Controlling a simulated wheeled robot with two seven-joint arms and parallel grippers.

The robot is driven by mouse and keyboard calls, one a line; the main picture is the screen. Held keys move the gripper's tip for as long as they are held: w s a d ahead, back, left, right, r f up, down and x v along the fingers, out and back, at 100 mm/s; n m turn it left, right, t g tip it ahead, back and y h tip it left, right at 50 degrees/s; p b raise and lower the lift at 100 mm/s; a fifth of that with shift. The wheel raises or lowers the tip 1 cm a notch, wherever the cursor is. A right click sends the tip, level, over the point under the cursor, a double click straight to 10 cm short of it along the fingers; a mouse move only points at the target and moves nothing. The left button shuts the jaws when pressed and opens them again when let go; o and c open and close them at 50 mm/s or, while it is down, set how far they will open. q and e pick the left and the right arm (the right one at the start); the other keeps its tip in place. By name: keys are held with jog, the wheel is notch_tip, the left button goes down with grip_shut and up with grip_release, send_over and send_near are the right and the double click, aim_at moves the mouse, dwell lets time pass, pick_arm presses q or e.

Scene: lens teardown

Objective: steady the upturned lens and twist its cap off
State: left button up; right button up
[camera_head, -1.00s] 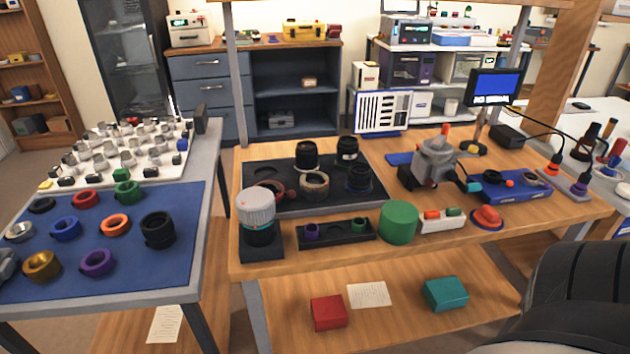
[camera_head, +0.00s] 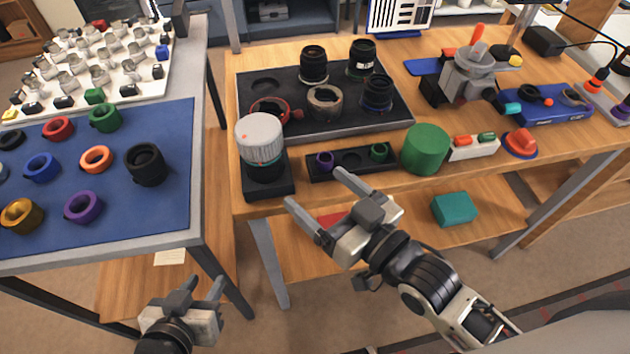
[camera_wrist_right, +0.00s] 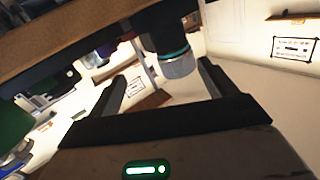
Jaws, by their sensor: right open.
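The upturned lens (camera_head: 265,172) stands on a black block at the front left corner of the wooden bench. Its ribbed grey cap (camera_head: 259,138) is on top. In the right wrist view the cap (camera_wrist_right: 178,66) shows between the fingers but farther off, with a teal ring beside it. My right gripper (camera_head: 317,198) is open and empty, in front of the bench edge, right of and nearer than the lens. My left gripper (camera_head: 207,287) is open and empty, low in front of the gap between the two tables. Neither gripper touches the lens.
A black tray (camera_head: 330,128) with several lenses lies behind the lens. A small black holder with purple and green rings (camera_head: 350,163) and a green cylinder (camera_head: 427,150) stand to its right. The blue mat (camera_head: 120,200) on the left table holds coloured rings. Red and teal boxes (camera_head: 454,208) sit on the lower shelf.

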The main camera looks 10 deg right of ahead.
aim_at(262, 151)
jog(key=w+a+n, duration=0.1)
jog(key=w+a, duration=0.1)
jog(key=w, duration=0.1)
jog(key=w+a+n+y, duration=0.1)
jog(key=w+a, duration=0.2)
jog(key=w, duration=0.1)
jog(key=w+a+n+y, duration=0.1)
jog(key=w+a, duration=0.2)
jog(key=shift+w+a+r+g, duration=0.15)
jog(key=shift+r+g, duration=0.15)
jog(key=shift+r, duration=0.1)
